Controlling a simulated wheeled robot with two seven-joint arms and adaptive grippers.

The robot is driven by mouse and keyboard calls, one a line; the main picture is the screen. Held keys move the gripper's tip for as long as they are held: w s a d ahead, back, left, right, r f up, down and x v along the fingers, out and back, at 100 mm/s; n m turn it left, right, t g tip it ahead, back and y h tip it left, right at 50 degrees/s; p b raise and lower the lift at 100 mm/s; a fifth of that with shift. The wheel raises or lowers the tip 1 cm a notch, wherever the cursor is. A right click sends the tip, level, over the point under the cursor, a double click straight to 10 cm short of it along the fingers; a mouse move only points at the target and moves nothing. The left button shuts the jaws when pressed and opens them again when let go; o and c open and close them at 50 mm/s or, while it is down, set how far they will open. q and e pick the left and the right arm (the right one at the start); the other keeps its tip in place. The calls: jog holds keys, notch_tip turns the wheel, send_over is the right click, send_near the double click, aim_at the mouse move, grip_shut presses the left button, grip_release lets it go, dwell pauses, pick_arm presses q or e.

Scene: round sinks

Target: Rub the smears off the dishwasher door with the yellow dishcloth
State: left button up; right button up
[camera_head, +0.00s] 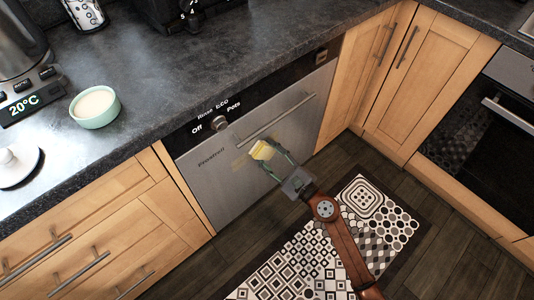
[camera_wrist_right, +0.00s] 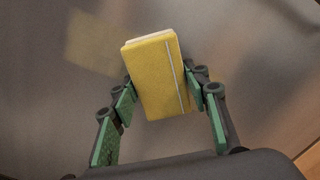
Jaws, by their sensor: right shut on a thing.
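The yellow dishcloth (camera_head: 264,149) is a folded block in my right gripper (camera_head: 279,165), in front of the dishwasher door (camera_head: 215,184). In the right wrist view the dishcloth (camera_wrist_right: 156,78) sits between the two green-padded fingers of my right gripper (camera_wrist_right: 163,97), which are shut on it. The door is grey metal with a bar handle. A faint yellowish smear (camera_wrist_right: 95,45) shows on the door at the upper left of the wrist view, beside the cloth. I cannot tell whether the cloth touches the door. My left gripper is not in view.
The door's bar handle (camera_head: 277,118) sticks out above the cloth. A dark countertop (camera_head: 190,75) overhangs the dishwasher and holds a small bowl (camera_head: 95,107). Wooden cabinets stand on both sides. A patterned mat (camera_head: 290,267) lies on the floor.

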aim_at(275, 137)
jog(key=shift+w+d+f+b, duration=0.1)
jog(key=shift+w+d+b, duration=0.25)
jog(key=shift+w+d, duration=0.3)
jog(key=shift+d, duration=0.15)
jog(key=shift+r, duration=0.2)
jog(key=shift+d, duration=0.1)
jog(key=shift+w+d, duration=0.55)
jog(key=shift+d, duration=0.25)
jog(key=shift+w+d+f, duration=0.1)
jog(key=shift+w+d, duration=0.55)
jog(key=shift+d, duration=0.15)
